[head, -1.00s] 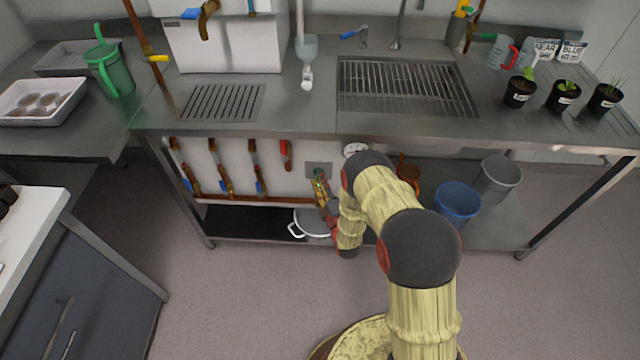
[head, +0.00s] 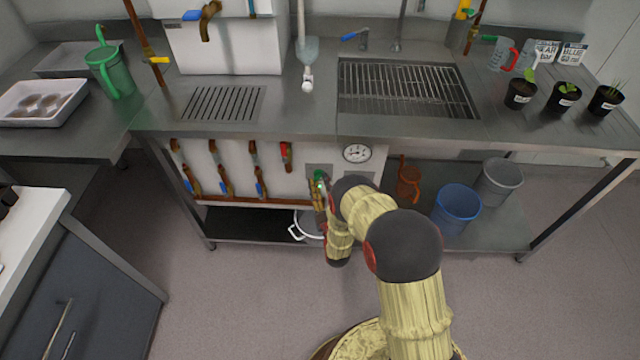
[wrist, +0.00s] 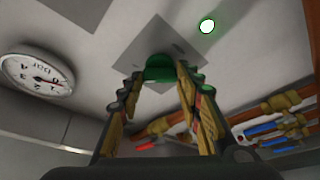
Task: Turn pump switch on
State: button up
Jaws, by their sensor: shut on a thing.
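The pump switch is a green knob (wrist: 160,68) on a square grey plate (wrist: 158,42) on the white panel. In the wrist view my gripper (wrist: 162,82) has its two fingers on either side of the knob, shut on it. The fingertips hide parts of the knob's sides. A bright round lamp with a green rim (wrist: 207,26) shows beside the plate. In the head view my gripper (head: 319,190) is at the panel under the counter, and the green knob (head: 319,177) shows just above it.
A round dial gauge (head: 357,153) is right of the switch. Pipes with red and blue valve handles (head: 258,170) are to its left. A white pot (head: 307,226), an orange jug (head: 408,180), a blue bucket (head: 457,205) and a grey bucket (head: 499,180) stand on the lower shelf.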

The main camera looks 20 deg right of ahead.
jog(key=shift+f, duration=0.1)
dwell(0.3)
jog(key=o, duration=1.2)
jog(key=shift+c, duration=0.2)
jog(key=v, duration=1.2)
